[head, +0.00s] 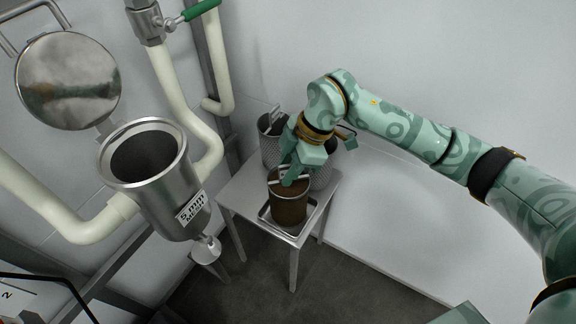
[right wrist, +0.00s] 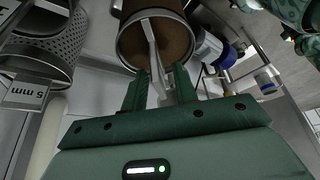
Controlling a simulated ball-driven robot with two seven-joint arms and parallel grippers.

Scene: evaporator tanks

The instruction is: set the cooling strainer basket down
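The strainer basket is a brown-looking cylinder with a pale rim (head: 288,208), upright at the shallow metal tray (head: 296,239) on a small table. I cannot tell whether its base touches the tray. My right gripper (head: 293,176) is directly above it, pointing down. In the right wrist view the basket (right wrist: 158,38) shows with its flat pale handle (right wrist: 153,45) running between the fingers of my right gripper (right wrist: 160,75). The fingers stand apart on both sides of the handle. Whether they press on it is unclear. My left gripper is out of view.
Two grey mesh baskets stand at the table's back, one at left (head: 271,146) and one partly behind my gripper (head: 323,172). A steel strainer housing labelled 5 mm (head: 170,190), its round lid (head: 68,82) open, and cream pipes (head: 180,95) stand left of the table (head: 240,196).

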